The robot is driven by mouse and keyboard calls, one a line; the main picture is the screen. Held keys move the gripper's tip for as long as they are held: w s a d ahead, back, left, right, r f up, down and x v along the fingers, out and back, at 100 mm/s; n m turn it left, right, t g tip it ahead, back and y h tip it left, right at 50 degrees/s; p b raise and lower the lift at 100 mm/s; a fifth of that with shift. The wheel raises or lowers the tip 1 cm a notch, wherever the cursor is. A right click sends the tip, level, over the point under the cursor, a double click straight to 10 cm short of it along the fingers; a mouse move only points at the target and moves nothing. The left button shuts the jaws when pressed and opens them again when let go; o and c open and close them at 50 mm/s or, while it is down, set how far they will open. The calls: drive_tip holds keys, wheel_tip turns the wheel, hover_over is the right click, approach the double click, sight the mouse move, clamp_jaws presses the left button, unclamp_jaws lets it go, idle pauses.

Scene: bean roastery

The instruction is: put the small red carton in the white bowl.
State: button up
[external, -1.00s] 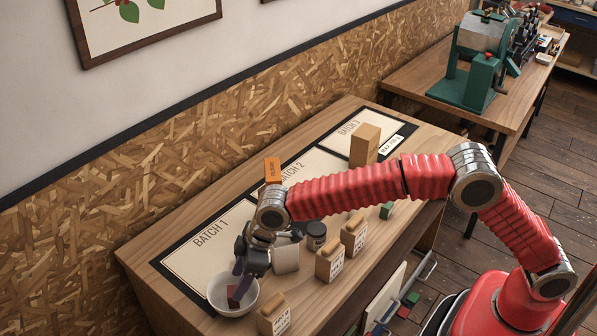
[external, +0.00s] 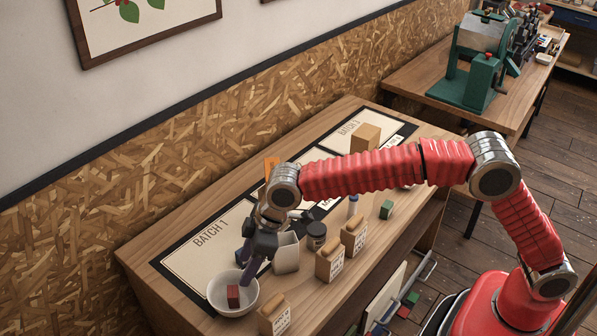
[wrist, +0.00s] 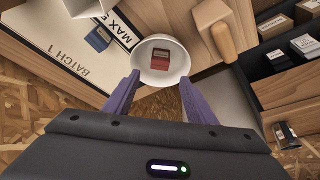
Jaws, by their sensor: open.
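The small red carton (external: 234,296) lies inside the white bowl (external: 216,303) at the near left end of the table. In the wrist view the red carton (wrist: 160,59) also shows within the white bowl (wrist: 150,77). My gripper (external: 257,272) is above the bowl's right rear side, apart from the carton. In the wrist view its two purple fingers (wrist: 153,98) are spread with nothing between them, and the bowl lies beyond the tips.
Wooden-topped blocks (external: 329,262) with labels stand right of the bowl, beside a dark jar (external: 316,236) and a white container (external: 287,254). A blue box (wrist: 98,39) is on the batch mat. A tall tan box (external: 365,138) stands farther back.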

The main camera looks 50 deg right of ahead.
idle(0.3)
drive_tip(key=s+d+r+m, duration=0.1)
drive_tip(key=s+d+r, duration=0.3)
drive_tip(key=d, duration=0.5)
drive_tip(key=s+d+r+m+t+h, duration=0.1)
drive_tip(key=s+d+r+m, duration=0.2)
drive_tip(key=d, duration=0.6)
drive_tip(key=s+d+r, duration=0.4)
drive_tip(key=d+r, duration=0.1)
drive_tip(key=d, duration=0.4)
drive_tip(key=s+d+f+m+h, duration=0.1)
drive_tip(key=s+d+f+m, duration=0.1)
drive_tip(key=s+d, duration=0.6)
drive_tip(key=s+d+f+m+t+h, duration=0.1)
drive_tip(key=s+d+f+m, duration=0.2)
drive_tip(key=s+d, duration=0.5)
drive_tip(key=s+f, duration=0.1)
drive_tip(key=s, duration=0.4)
drive_tip(key=shift+s+d, duration=0.25)
drive_tip(key=shift+d, duration=0.15)
